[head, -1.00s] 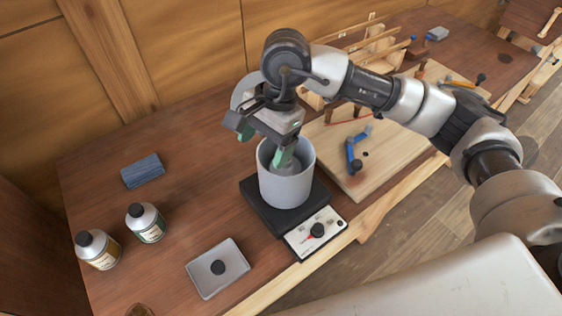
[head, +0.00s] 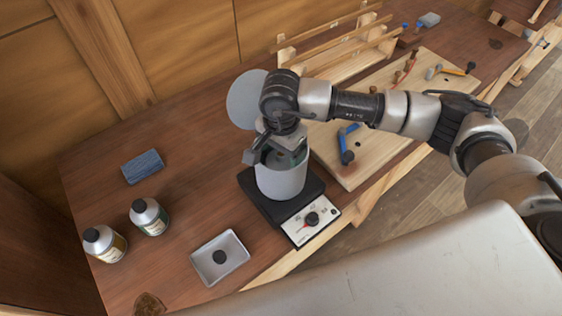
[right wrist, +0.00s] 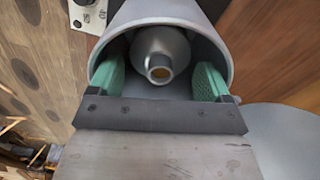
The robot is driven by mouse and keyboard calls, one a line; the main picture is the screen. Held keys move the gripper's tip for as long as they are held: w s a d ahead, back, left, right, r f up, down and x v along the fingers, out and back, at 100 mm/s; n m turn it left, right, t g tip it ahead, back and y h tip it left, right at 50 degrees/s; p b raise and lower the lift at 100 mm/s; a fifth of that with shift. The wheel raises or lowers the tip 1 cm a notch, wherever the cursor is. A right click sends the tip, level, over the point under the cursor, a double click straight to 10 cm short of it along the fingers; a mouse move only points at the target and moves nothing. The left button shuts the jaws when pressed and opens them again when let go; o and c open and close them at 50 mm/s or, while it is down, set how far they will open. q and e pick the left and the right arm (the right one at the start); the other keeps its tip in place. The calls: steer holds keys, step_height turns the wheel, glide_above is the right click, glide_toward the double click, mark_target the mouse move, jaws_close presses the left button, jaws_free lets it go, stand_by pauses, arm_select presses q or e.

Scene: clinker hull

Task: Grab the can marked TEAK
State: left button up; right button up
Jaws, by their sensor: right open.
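A grey pot (head: 281,182) stands on a black hot plate (head: 256,204). An uncapped grey can (right wrist: 158,50) with a narrow neck is inside it; no label shows. My right gripper (right wrist: 160,76) is open, its green fingers inside the pot on either side of the can, with gaps visible. In the head view the right gripper (head: 278,158) reaches down into the pot from above. At the left stand a dark-capped can with a cream-yellow label (head: 104,244) and a dark-capped can with a green label (head: 149,217). I cannot read any label. My left gripper is not in view.
A grey tray (head: 236,269) with a dark cap (head: 219,257) lies left of the hot plate. A blue block (head: 143,167) lies behind the cans. A grey disc (head: 244,100) is behind the right gripper. A wooden board (head: 378,150) with tools lies right.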

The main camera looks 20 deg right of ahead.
steer(key=shift+f, duration=0.55)
